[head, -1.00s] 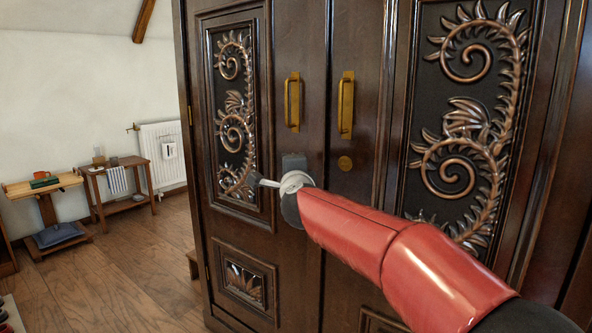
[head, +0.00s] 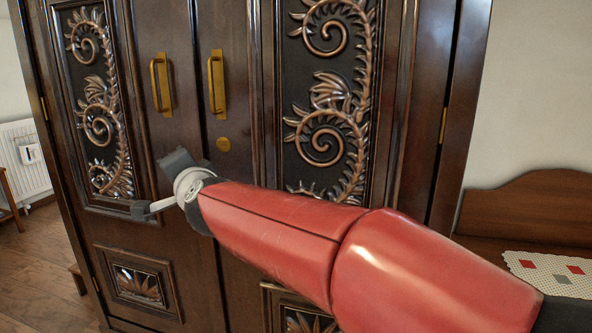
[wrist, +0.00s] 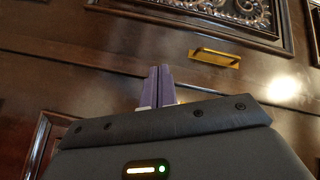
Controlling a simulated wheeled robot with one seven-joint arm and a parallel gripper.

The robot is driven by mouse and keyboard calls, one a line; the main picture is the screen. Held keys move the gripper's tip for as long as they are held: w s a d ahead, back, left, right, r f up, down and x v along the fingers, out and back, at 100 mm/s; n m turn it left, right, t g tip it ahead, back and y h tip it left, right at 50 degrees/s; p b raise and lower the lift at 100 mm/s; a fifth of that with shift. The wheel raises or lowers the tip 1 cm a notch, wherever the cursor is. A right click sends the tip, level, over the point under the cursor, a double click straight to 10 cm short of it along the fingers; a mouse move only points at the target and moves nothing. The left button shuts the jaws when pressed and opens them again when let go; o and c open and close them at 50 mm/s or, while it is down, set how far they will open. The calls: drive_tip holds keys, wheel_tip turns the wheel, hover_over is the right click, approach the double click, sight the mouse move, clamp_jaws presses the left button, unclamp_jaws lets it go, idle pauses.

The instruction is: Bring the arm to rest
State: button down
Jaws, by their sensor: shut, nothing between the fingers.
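My gripper shows in the wrist view (wrist: 155,86) with its two purple fingers together and nothing between them. In the head view my red arm reaches from the lower right toward the front of a dark wooden armoire (head: 240,180). The wrist end hides the gripper's fingers there, apart from a pale link and a dark tip at the left. The armoire's doors look shut. Two brass handles, the left one (head: 160,84) and the right one (head: 216,84), are above my wrist. One brass handle also shows ahead of the fingers in the wrist view (wrist: 215,57).
A white radiator (head: 24,160) stands at the far left over wooden floor (head: 45,260). A wooden bench or bed with a patterned cloth (head: 550,270) is at the right. The armoire front fills the middle, close to my arm.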

drive_tip(key=s+d+f+n+g+h, duration=0.2)
drive_tip(key=s+d+f, duration=0.5)
drive_tip(key=d, duration=0.6)
drive_tip(key=s+d+f+n+g+h, duration=0.2)
drive_tip(key=s+d+f, duration=0.6)
drive_tip(key=d, duration=0.5)
drive_tip(key=s+d+f+n+g+h, duration=0.2)
drive_tip(key=s+d+f+g+h, duration=0.2)
drive_tip(key=s+d, duration=0.5)
drive_tip(key=d+f+h, duration=0.2)
drive_tip(key=d+f, duration=0.1)
drive_tip(key=d, duration=0.1)
drive_tip(key=shift+s+f, duration=0.35)
drive_tip(key=shift+f, duration=0.05)
